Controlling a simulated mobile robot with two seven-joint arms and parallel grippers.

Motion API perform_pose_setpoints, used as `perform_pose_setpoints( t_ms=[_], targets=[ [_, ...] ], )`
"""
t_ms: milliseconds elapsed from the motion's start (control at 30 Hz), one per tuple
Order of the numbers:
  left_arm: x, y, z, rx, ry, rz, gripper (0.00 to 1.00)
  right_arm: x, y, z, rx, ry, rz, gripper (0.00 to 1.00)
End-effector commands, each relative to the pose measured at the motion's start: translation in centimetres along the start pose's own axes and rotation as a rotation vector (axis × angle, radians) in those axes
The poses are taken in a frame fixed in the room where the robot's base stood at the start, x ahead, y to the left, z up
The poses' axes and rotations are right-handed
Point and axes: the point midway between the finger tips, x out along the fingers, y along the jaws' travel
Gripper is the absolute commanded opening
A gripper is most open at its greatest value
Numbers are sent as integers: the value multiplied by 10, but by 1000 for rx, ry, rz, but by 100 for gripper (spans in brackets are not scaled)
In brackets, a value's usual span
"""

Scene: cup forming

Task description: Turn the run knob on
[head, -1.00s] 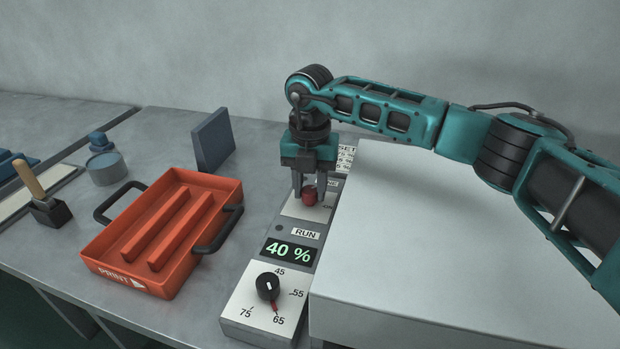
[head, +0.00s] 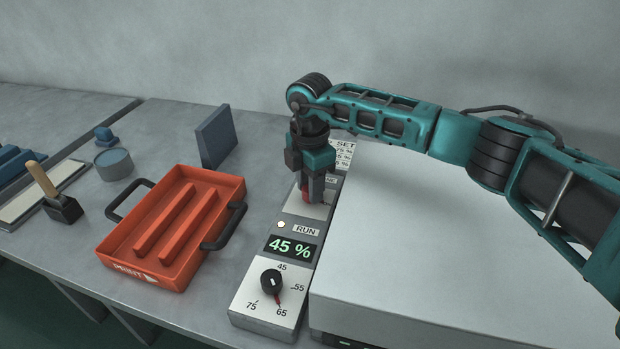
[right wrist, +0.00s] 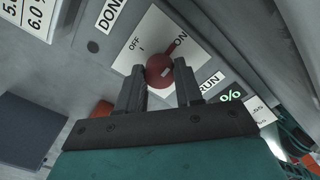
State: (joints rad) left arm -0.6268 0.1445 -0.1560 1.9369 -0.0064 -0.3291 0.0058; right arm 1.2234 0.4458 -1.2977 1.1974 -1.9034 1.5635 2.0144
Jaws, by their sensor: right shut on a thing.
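The run knob is red and round. In the right wrist view the knob (right wrist: 158,73) sits on a white plate marked OFF and ON, and its red pointer is at the ON mark. In the head view only a bit of the knob (head: 306,195) shows below my right gripper (head: 312,194). My right gripper (right wrist: 161,76) is shut on the knob, one finger on each side, pointing down. The RUN lamp (head: 282,224) is lit pale, and the display (head: 291,249) reads 45 %. My left gripper is out of view.
A black dial (head: 271,281) with a red pointer near 65 is at the panel's front end. A large pale box (head: 450,245) stands right of the panel. An orange tray (head: 172,230) with black handles lies to the left. A blue block (head: 215,137) stands behind the tray.

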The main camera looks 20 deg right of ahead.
Motion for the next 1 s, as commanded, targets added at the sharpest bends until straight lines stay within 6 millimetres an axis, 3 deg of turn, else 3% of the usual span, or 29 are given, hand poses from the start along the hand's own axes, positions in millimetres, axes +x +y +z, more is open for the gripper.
perform_pose_setpoints(
  t_ms=[733,767,1000],
  targets=[
    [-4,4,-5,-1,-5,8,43,-1,1,1,93,-1,3,5],
    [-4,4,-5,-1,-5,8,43,-1,1,1,93,-1,3,36],
    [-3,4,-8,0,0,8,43,-1,0,0,92,-1,1,59]
  ],
)
